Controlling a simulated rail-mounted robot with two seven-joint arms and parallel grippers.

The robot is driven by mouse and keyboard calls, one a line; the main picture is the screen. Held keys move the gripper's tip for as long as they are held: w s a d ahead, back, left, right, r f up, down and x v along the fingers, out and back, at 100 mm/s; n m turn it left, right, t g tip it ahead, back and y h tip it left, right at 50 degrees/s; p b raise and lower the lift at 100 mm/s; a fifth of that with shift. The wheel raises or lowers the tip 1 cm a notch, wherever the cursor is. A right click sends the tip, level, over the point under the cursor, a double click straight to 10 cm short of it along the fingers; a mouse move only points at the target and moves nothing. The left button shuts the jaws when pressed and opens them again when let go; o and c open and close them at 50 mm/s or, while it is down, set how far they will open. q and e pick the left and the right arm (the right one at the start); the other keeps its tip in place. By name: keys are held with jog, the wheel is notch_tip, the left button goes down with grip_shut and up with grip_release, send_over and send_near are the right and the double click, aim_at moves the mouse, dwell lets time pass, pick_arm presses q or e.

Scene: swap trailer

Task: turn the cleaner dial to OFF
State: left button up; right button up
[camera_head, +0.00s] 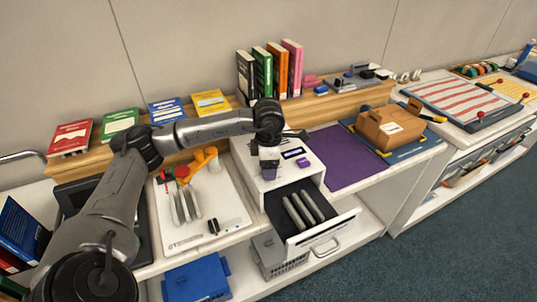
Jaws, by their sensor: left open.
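The cleaner looks to be the white box (312,173) on the worktop, with a small dark display (293,153) and a purple part (304,162) on its top. Its front drawer (322,231) is pulled out and holds several grey bars. My left gripper (269,172) points down over the left part of the box top. It is open, and something purple shows at its fingertips, perhaps the dial. The gripper hides most of this part, so I cannot tell its setting or whether the fingers touch it. My right gripper is not in view.
A white tray (233,208) with tools lies left of the box. A purple mat (346,168) and a brown case (390,125) are to the right. Books (268,72) stand on the wooden shelf behind. The open drawer sticks out over the front edge.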

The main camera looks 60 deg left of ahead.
pick_arm(q)
notch_tip(320, 180, up, 8)
jog(key=shift+f, duration=0.25)
notch_tip(320, 180, up, 6)
jog(key=p, duration=0.2)
dwell(0.6)
jog(key=shift+d+r, duration=0.1)
